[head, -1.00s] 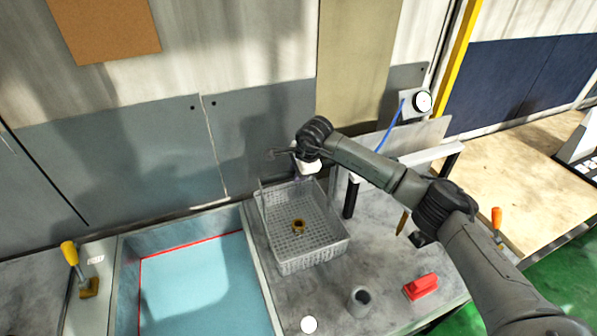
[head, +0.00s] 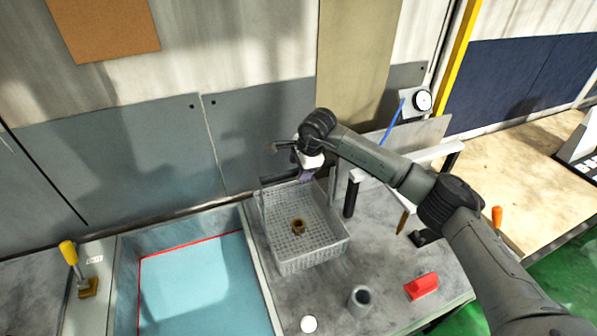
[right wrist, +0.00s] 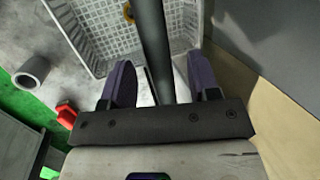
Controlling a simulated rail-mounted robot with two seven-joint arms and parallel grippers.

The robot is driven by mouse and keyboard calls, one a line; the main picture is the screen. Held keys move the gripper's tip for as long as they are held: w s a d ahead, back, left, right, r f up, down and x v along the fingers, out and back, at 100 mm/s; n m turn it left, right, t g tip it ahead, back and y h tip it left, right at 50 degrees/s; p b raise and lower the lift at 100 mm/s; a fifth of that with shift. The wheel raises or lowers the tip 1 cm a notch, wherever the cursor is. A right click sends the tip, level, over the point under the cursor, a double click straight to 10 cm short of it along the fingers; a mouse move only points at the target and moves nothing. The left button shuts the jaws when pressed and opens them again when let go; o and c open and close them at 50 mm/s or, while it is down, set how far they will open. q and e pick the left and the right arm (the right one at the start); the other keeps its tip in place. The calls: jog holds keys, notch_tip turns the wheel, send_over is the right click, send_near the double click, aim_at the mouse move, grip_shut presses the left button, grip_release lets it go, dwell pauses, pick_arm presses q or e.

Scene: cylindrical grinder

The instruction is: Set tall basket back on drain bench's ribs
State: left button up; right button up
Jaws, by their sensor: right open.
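The pale grey mesh basket (head: 315,256) stands upright on the grey bench top (head: 325,305), right of the blue-lined tank. A brass ring-shaped part (head: 298,226) lies inside it. No ribs can be made out under the basket. My right gripper (head: 306,176) is above the basket's back right area, open, fingers pointing down. In the right wrist view, the basket wall (right wrist: 78,38) lies beyond the two purple fingers (right wrist: 160,88). A dark bar (right wrist: 154,45) runs between them in the picture; I cannot tell whether it is between the fingers or behind them. My left gripper is not in view.
A white-topped stand with a black leg (head: 350,198) is close right of the basket. A grey cup (head: 359,301), a red block (head: 421,286) and a white ball (head: 309,324) are in front. The tank (head: 205,285) lies left; the wall (head: 165,155) is behind.

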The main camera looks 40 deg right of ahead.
jog(key=b+v, duration=0.1)
jog(key=v, duration=1)
jog(key=shift+r, duration=0.2)
